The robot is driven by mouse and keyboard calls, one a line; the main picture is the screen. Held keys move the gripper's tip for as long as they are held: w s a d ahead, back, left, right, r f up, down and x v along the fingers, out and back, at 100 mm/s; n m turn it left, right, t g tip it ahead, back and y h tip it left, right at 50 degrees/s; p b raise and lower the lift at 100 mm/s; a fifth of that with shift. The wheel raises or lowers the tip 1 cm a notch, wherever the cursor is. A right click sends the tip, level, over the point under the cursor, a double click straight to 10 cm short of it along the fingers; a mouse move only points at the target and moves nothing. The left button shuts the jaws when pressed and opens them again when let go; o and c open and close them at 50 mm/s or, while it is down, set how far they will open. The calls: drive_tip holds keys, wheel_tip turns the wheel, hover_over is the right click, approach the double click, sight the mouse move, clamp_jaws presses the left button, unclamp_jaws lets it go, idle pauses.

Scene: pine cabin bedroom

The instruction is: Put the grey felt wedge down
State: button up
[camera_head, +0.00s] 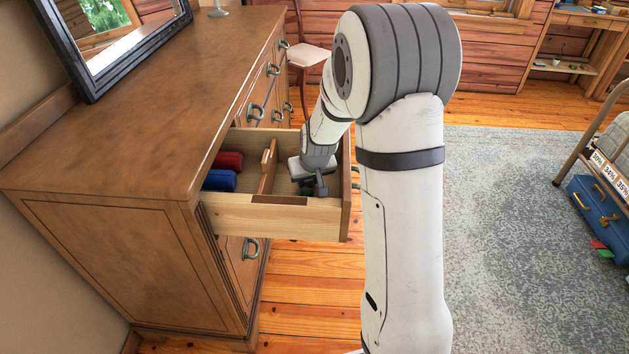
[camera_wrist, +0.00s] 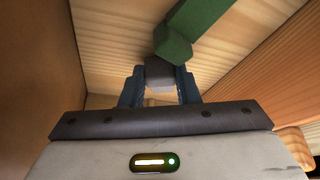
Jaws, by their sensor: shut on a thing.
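My gripper (camera_head: 318,188) reaches down into the right compartment of the open dresser drawer (camera_head: 275,222). In the wrist view, my gripper (camera_wrist: 160,92) is shut on the grey felt wedge (camera_wrist: 160,74), which shows as a small grey block between the two dark blue fingers. The wedge is low over the pale drawer floor (camera_wrist: 110,45); I cannot tell whether it touches the floor. A green block-like thing (camera_wrist: 172,46) lies right beside the wedge, and a longer green piece (camera_wrist: 203,15) adjoins it. In the head view my arm and gripper hide the wedge.
A wooden divider (camera_head: 267,172) splits the drawer. Red (camera_head: 229,160) and blue (camera_head: 219,180) rolls lie in its left compartment. The drawer's side wall (camera_wrist: 35,70) is close on the left in the wrist view. A mirror (camera_head: 120,45) stands on the dresser top.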

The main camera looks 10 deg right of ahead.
drive_tip(key=o, duration=0.9)
drive_tip(key=shift+s+f, duration=0.35)
drive_tip(key=shift+f, duration=0.5)
drive_tip(key=shift+o, duration=0.2)
drive_tip(key=shift+r, duration=0.3)
drive_tip(key=w+r+p+v, duration=0.1)
drive_tip(key=p+v, duration=0.2)
drive_tip(key=v, duration=1)
drive_tip(key=s+r+g, duration=0.1)
drive_tip(key=s+r, duration=0.1)
drive_tip(key=s, duration=0.9)
drive_tip(key=s+r+g, duration=0.1)
drive_tip(key=s+r, duration=0.1)
drive_tip(key=s, duration=0.9)
drive_tip(key=shift+s+a+m+g, duration=0.15)
drive_tip(key=shift+s+m+g, duration=0.25)
